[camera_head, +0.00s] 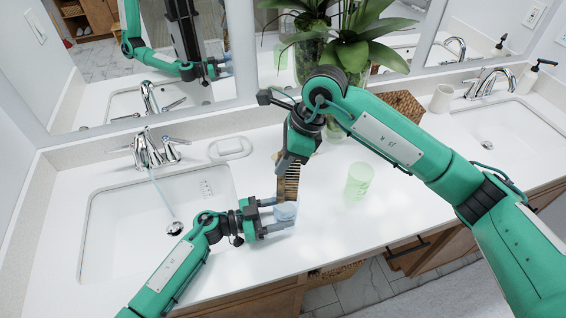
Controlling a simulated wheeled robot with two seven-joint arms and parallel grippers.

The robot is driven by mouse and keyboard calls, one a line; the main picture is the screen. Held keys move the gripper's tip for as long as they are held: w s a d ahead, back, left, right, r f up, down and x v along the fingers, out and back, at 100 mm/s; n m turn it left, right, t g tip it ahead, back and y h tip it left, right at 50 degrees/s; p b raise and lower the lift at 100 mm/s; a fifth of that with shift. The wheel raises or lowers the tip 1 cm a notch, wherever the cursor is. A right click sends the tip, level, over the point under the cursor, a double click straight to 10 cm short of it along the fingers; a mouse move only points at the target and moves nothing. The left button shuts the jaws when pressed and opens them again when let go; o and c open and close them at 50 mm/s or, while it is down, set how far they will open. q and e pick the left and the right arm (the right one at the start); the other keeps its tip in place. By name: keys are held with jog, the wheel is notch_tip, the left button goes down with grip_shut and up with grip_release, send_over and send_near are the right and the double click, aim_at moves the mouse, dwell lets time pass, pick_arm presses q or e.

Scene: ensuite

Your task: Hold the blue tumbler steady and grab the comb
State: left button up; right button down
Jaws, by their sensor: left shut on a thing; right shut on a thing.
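The blue tumbler (286,212) is a small translucent cup at the counter's front, right of the left sink. My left gripper (273,216) is shut on it from the left, one finger on each side. The brown comb (291,183) stands about upright above the tumbler, teeth facing right. My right gripper (289,163) points down from above and is shut on the comb's upper part, hiding some of it. The comb's lower end is at the tumbler's rim; I cannot tell whether it is inside the cup or just above it.
A translucent green tumbler (358,182) stands to the right on the white counter (335,225). A white soap dish (230,148) lies behind. The left sink (130,225) and faucet (150,150) are at left. Leafy plants (365,45) and a woven basket (402,105) stand at the back.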

pick_arm(q)
jog(key=o, duration=1.2)
jog(key=shift+c, duration=0.2)
jog(key=shift+a, duration=0.15)
jog(key=v, duration=1.1)
jog(key=shift+a, duration=0.4)
